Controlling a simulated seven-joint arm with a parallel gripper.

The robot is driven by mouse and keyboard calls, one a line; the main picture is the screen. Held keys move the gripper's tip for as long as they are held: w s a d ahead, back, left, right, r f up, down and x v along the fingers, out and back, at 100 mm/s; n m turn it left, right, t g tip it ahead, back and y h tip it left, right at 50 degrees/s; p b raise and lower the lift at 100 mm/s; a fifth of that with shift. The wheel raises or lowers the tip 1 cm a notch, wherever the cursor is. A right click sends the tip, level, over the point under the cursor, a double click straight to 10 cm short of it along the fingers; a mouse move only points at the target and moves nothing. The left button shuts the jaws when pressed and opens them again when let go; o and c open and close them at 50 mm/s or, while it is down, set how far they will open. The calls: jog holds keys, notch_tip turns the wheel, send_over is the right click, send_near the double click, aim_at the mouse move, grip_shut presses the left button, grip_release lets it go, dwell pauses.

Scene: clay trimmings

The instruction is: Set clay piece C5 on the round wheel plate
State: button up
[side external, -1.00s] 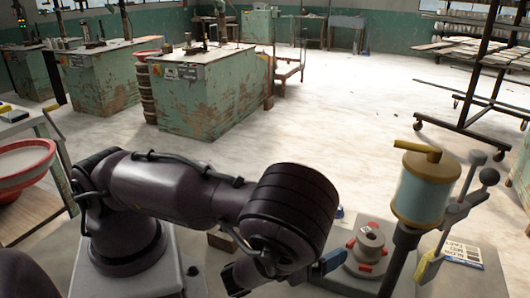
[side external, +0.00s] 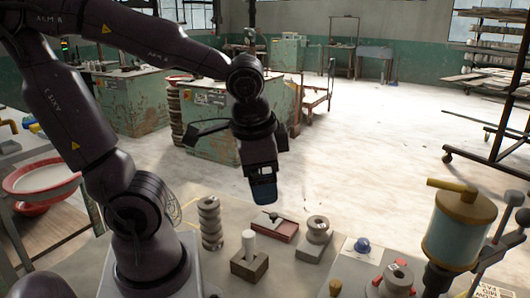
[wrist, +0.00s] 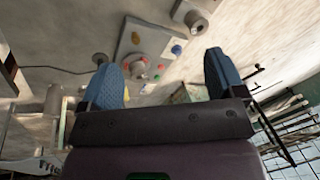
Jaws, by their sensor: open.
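My gripper (side external: 263,190) hangs high above the bench, pointing down, with blue fingertips. In the wrist view, its two blue fingers (wrist: 165,76) stand wide apart with nothing held between them. A round grey unit with red blocks around it (side external: 396,281) sits on a pale plate at the lower right, partly cut off by the frame. It also shows in the wrist view (wrist: 138,66). It may be the wheel plate; a grey knob-like piece stands on top of it. No C5 label is readable, so I cannot tell which piece is C5.
On the bench are a stack of grey discs (side external: 210,222), a white cylinder in a brown block (side external: 249,262), a red-edged tray (side external: 284,231) and a grey spool-like piece (side external: 317,232). A yellow-capped canister (side external: 459,232) stands tall at the right. The air around my gripper is clear.

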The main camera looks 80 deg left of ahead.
jog(key=d+r+t, duration=0.1)
jog(key=r+n+t+h, duration=0.1)
jog(key=r, duration=0.1)
jog(key=d+r+t+h, duration=0.1)
jog(key=shift+d+r+n+t, duration=0.3)
jog(key=shift+d+r, duration=0.05)
